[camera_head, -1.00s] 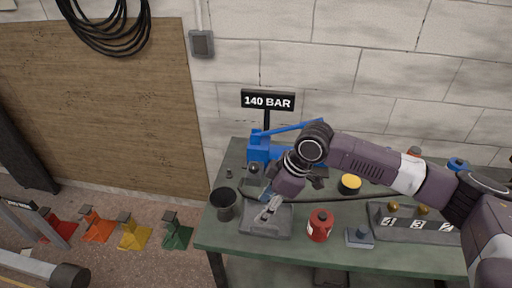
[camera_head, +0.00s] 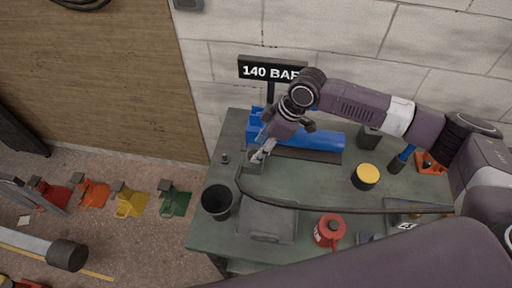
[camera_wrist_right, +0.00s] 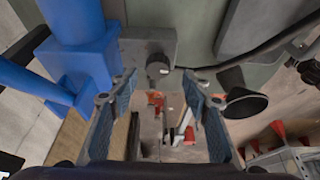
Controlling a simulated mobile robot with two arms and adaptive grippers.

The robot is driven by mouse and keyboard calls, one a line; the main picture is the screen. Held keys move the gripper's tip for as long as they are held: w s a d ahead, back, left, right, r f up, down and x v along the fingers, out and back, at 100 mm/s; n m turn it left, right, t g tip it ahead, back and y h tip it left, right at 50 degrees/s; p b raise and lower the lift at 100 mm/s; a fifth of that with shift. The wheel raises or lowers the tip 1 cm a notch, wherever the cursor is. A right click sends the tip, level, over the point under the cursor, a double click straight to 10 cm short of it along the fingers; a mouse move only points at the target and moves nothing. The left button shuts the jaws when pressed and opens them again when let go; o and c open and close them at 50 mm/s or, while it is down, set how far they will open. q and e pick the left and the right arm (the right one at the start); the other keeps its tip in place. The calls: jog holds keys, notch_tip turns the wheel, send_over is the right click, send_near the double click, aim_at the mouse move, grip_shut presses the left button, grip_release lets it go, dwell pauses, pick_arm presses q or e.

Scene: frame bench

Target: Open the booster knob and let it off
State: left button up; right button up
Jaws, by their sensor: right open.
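The blue booster (camera_head: 318,138) stands at the back of the green bench, below the 140 BAR sign (camera_head: 262,71). A grey block (camera_head: 251,166) sits at its front left end. In the right wrist view a small dark round knob (camera_wrist_right: 157,66) stands on this grey block (camera_wrist_right: 136,52), beside the blue body (camera_wrist_right: 80,60). My right gripper (camera_head: 260,156) is over the block, and its fingers hide the knob in the head view. In the right wrist view the gripper (camera_wrist_right: 158,84) is open and empty, with the knob just past and between its fingertips. My left gripper is out of view.
A black cup (camera_head: 217,203), a grey tray (camera_head: 267,222) and a red can (camera_head: 329,232) stand along the front. A black hose (camera_head: 330,210) crosses the bench. A yellow-topped pot (camera_head: 367,174) is right of centre.

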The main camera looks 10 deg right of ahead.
aim_at(256, 151)
jog(key=x, duration=0.3)
jog(key=shift+w+f, duration=0.2)
jog(key=shift+f, duration=0.1)
jog(key=c, duration=1.2)
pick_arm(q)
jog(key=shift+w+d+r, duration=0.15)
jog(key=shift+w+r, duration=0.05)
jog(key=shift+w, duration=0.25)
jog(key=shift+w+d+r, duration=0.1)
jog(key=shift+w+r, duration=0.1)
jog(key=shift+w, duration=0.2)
pick_arm(e)
jog(key=shift+o, duration=0.2)
